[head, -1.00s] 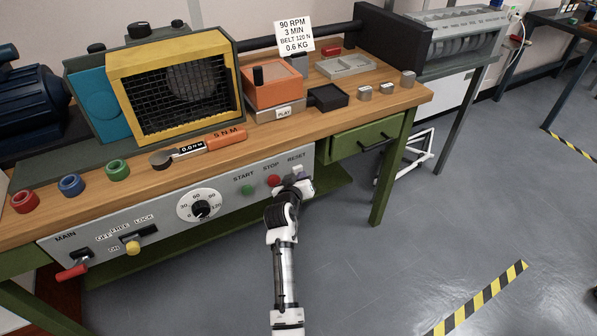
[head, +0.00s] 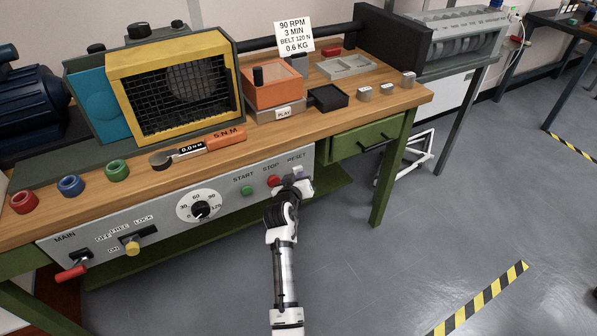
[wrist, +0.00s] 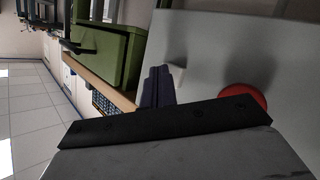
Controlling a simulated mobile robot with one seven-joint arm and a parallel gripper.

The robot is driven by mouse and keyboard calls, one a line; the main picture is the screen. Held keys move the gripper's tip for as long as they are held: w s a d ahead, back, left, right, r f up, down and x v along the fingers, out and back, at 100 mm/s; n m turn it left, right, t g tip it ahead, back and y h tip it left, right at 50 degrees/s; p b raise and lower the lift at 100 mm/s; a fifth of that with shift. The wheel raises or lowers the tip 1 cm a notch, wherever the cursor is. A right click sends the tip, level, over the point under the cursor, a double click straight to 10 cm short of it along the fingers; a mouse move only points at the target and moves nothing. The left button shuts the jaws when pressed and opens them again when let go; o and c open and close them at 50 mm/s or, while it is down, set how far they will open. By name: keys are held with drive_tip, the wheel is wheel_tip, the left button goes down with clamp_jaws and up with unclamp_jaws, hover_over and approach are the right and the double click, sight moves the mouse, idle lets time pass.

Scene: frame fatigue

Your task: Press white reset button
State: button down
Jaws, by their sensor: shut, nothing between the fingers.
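The white reset button (head: 297,170) sits under the RESET label at the right end of the grey control panel (head: 225,210). My gripper (head: 297,180) is just below and in front of it. In the wrist view, the small white button (wrist: 177,76) shows beside the dark shut fingers (wrist: 155,86) of my gripper, which hold nothing. The fingertips look close to the button, but I cannot tell whether they touch it. The red stop button (head: 273,181) is left of the reset button and also shows in the wrist view (wrist: 244,94).
The green start button (head: 247,191) and a speed dial (head: 199,207) are further left on the panel. A green drawer (head: 365,140) is right of the panel, under the wooden benchtop (head: 395,103). Open grey floor lies to the right.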

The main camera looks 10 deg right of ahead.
drive_tip(key=shift+s+d, duration=0.15)
drive_tip(key=shift+s, duration=0.5)
drive_tip(key=shift+s+p, duration=0.1)
drive_tip(key=shift+p, duration=0.25)
drive_tip(key=s, duration=0.1)
drive_tip(key=s+d+p, duration=0.1)
drive_tip(key=s, duration=0.1)
drive_tip(key=s+p, duration=0.1)
drive_tip(key=shift+s+d, duration=0.25)
drive_tip(key=shift+s, duration=0.05)
